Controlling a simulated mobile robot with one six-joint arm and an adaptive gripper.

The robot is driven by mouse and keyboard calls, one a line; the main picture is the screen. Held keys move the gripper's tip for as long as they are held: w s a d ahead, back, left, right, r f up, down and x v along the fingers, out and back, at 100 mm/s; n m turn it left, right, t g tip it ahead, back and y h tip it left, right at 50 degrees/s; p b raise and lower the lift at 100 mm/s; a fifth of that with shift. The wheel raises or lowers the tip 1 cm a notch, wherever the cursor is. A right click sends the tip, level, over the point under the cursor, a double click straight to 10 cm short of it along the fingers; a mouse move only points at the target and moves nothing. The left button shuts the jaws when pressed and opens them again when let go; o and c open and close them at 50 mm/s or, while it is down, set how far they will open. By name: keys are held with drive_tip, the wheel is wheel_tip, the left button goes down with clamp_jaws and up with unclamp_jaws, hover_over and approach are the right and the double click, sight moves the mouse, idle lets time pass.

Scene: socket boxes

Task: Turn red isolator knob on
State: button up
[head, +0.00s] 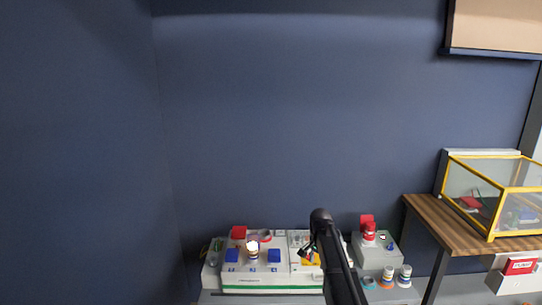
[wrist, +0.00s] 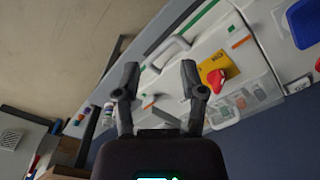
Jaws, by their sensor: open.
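The red knob (wrist: 217,78) sits on a yellow plate (wrist: 208,66) on the white box, right of my gripper's fingers in the wrist view. The yellow plate also shows in the head view (head: 311,260), partly behind my gripper and arm. My gripper (wrist: 159,76) is open, with nothing between its two dark fingers. The right finger is close to the plate in the picture; no contact can be made out. In the head view my gripper (head: 307,250) is small and dark over the white box. The knob's exact setting is too small to read.
The white box (head: 270,290) has a green stripe, blue blocks (head: 274,256) and a red block (head: 239,232). Right of my arm, a grey box (head: 378,257) carries a red fitting (head: 369,232). Farther right are a wooden table (head: 440,220) and a yellow-framed case (head: 489,198).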

drive_tip(key=s+f+n+b, duration=0.3)
drive_tip(key=s, duration=0.6)
drive_tip(key=s+f+n+b, duration=0.3)
drive_tip(key=s+f, duration=0.1)
drive_tip(key=s, duration=0.6)
drive_tip(key=s+f+n+b, duration=0.3)
drive_tip(key=s+b, duration=0.1)
drive_tip(key=s, duration=0.5)
wheel_tip(320, 180, up, 21)
drive_tip(key=p, duration=2.1)
